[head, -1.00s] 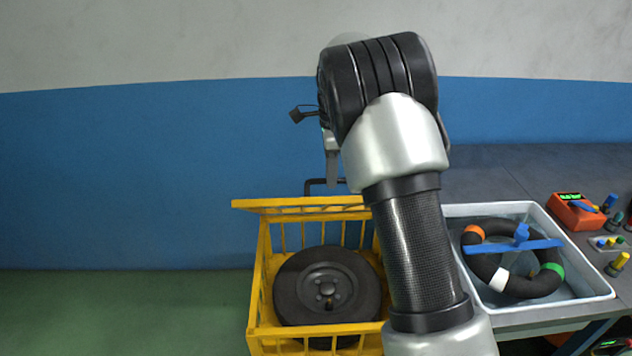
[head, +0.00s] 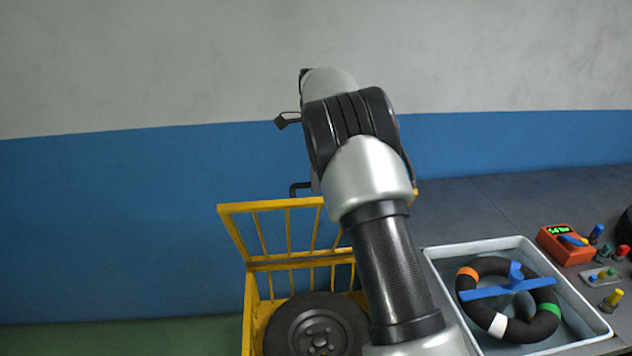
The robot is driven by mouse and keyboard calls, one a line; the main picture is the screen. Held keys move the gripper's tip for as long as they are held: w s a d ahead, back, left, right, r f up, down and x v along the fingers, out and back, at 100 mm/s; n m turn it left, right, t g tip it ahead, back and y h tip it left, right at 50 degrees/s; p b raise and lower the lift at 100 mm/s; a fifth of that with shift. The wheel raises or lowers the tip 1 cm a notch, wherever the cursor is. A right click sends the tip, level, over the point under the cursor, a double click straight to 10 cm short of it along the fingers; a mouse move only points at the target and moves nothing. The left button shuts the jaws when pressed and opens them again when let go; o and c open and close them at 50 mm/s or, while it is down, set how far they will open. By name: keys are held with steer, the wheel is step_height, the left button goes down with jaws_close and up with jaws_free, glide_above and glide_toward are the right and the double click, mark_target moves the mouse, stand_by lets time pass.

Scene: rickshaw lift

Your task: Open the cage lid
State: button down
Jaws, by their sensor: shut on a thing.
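The yellow cage (head: 250,310) stands at the lower middle with its top open. Its yellow barred lid (head: 232,209) is raised steeply from the hinge side at the back. A black bent handle (head: 298,188) sticks up at the lid's top edge. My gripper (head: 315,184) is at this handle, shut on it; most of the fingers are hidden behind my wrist. My arm covers the right part of the lid and cage. A dark wheel (head: 318,325) lies inside the cage.
A grey table (head: 480,200) is on the right. On it are a white tray (head: 428,262) with water and a dark ring tube (head: 488,315), an orange device (head: 552,250) and several small coloured valves. A blue-and-grey wall stands behind; the left floor is clear.

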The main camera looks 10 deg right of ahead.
steer(key=shift+s+f, duration=0.1)
steer(key=shift+f, duration=0.4)
steer(key=c, duration=2.1)
jaws_free()
steer(key=o, duration=0.3)
steer(key=shift+w+f, duration=0.15)
steer(key=shift+w, duration=0.25)
steer(key=shift+o, duration=0.2)
steer(key=shift+s+r, duration=0.2)
steer(key=shift+r, duration=0.05)
